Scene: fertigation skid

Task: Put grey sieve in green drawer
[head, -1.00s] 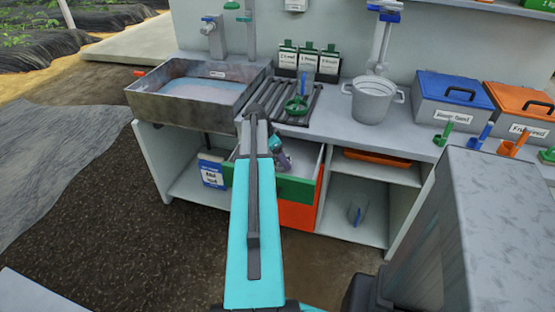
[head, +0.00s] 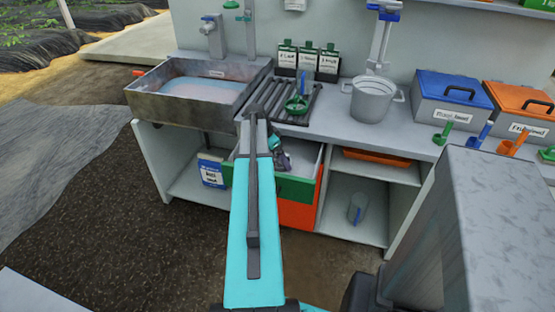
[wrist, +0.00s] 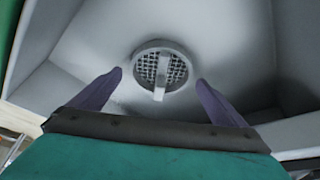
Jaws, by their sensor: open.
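The green drawer (head: 296,189) is pulled out under the counter in the head view, with a pale grey inside. The grey sieve (wrist: 161,67) is round with a mesh and a light bar across it. In the wrist view it lies inside the drawer (wrist: 232,48), on its floor. My gripper (wrist: 159,78) is open, its two purple fingers on either side of the sieve in the picture with gaps to both. In the head view my gripper (head: 284,162) is over the drawer opening. The sieve is hidden there.
An orange drawer front (head: 297,215) is below the green one. The counter above holds a sink (head: 195,92), a dark rack (head: 296,112) with a green ladle, a grey pot (head: 374,102) and lidded boxes.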

